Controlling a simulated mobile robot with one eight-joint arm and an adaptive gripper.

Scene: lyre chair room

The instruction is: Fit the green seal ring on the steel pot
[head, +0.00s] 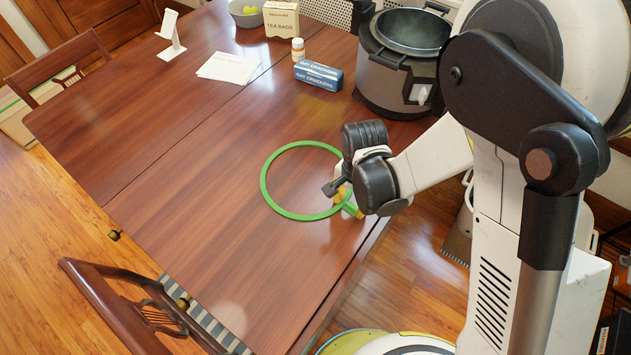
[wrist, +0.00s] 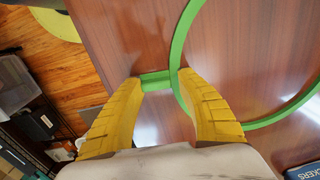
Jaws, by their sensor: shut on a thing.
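The green seal ring (head: 264,190) is a thin hoop with a short flat tab, over the near right part of the wooden table. My gripper (head: 346,200) is at the ring's right side. In the wrist view, the yellow fingers of my gripper (wrist: 162,95) are shut on the ring's tab (wrist: 155,81), and the hoop (wrist: 178,50) curves away to the right. I cannot tell whether the ring touches the table or is slightly above it. The steel pot (head: 414,30) sits open in a dark cooker body (head: 385,88) at the table's far right.
A blue cracker box (head: 318,75), a small bottle (head: 298,49), a tea bag box (head: 282,20), papers (head: 228,67), a white stand (head: 171,36) and a bowl (head: 246,14) stand at the back. The table's (head: 150,150) left and middle are clear. Chairs (head: 125,300) flank the table.

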